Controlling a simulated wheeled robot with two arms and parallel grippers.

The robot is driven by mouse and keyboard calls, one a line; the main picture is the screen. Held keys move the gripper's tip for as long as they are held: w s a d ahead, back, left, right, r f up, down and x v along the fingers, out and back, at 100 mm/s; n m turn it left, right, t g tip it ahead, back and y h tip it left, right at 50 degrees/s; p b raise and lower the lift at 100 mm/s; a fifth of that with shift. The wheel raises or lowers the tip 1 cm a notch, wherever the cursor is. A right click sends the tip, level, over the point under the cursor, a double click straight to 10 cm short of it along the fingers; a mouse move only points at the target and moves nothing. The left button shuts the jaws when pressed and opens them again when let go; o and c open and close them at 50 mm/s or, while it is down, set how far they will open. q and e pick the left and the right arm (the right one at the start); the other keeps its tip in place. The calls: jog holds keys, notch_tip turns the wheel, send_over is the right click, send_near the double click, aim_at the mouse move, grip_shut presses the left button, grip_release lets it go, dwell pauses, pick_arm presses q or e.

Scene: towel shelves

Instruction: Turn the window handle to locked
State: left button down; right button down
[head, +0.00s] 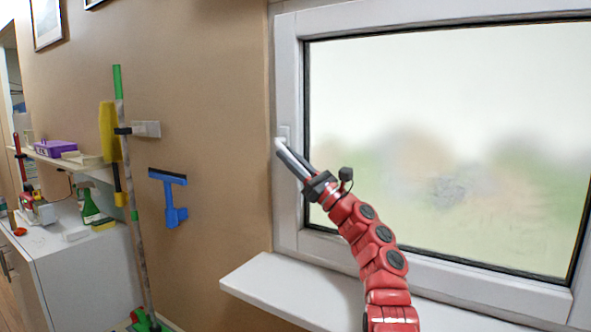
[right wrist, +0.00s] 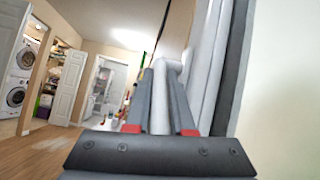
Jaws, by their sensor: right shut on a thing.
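The window handle (head: 284,134) is white and sits on the left side of the white window frame (head: 288,200). My right gripper (head: 284,150) reaches it from the lower right and is shut on it. In the right wrist view the white lever of the handle (right wrist: 160,108) lies between the two grey fingers of the gripper (right wrist: 161,85). The fingers hide much of the lever in the head view, so I cannot tell its exact angle. My left gripper is not in view.
The window pane (head: 440,120) fills the right side, with a white sill (head: 275,285) below. On the wall to the left hang a blue squeegee (head: 172,198) and a pole (head: 137,220). A white cabinet (head: 90,265) stands at the far left.

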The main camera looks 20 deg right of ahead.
jog(key=shift+r, duration=0.15)
jog(key=c, duration=1.2)
grip_release()
jog(key=o, duration=0.4)
jog(key=shift+w, duration=0.15)
jog(key=shift+f, duration=0.2)
